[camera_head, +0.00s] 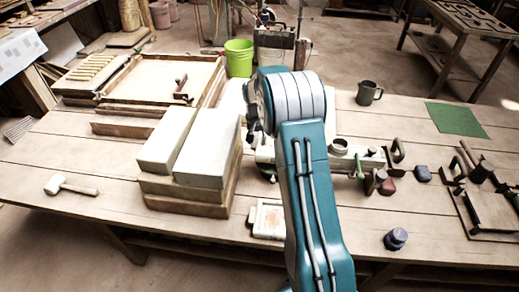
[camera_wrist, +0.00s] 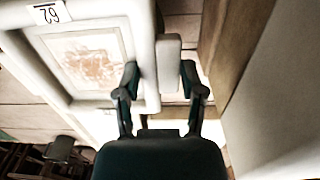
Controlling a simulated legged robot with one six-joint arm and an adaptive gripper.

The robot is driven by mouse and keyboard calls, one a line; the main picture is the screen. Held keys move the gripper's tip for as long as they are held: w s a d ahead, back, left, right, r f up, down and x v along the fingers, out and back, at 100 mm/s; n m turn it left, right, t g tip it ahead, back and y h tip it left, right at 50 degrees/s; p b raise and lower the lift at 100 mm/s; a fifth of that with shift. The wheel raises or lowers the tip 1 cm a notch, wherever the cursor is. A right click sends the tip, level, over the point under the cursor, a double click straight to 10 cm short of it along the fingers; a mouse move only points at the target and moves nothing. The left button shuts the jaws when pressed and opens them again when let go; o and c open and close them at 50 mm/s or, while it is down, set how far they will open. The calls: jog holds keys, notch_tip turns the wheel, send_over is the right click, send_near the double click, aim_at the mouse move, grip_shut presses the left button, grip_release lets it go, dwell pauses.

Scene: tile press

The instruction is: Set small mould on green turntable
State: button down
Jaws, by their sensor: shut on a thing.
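In the wrist view my gripper (camera_wrist: 160,82) is shut on a pale lug at the side of a white framed mould (camera_wrist: 145,40). The mould has a recessed panel with an orange-brown pattern and a tag marked 62. In the head view a small white mould (camera_head: 266,222) with a faint orange pattern shows at the near table edge, right of the stacked blocks, partly hidden by my arm. It looks like the same one. My gripper is hidden in the head view.
Pale blocks (camera_head: 208,152) on wooden boards stand close to the left of the mould; wood (camera_wrist: 217,40) is close beside my gripper. Several tools lie at right.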

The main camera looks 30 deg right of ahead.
jog(key=shift+f, duration=0.6)
notch_tip(320, 180, down, 3)
jog(key=shift+w+d+f, duration=0.1)
jog(key=shift+d, duration=0.05)
jog(key=shift+c, duration=1)
grip_release()
jog(key=shift+f, duration=0.1)
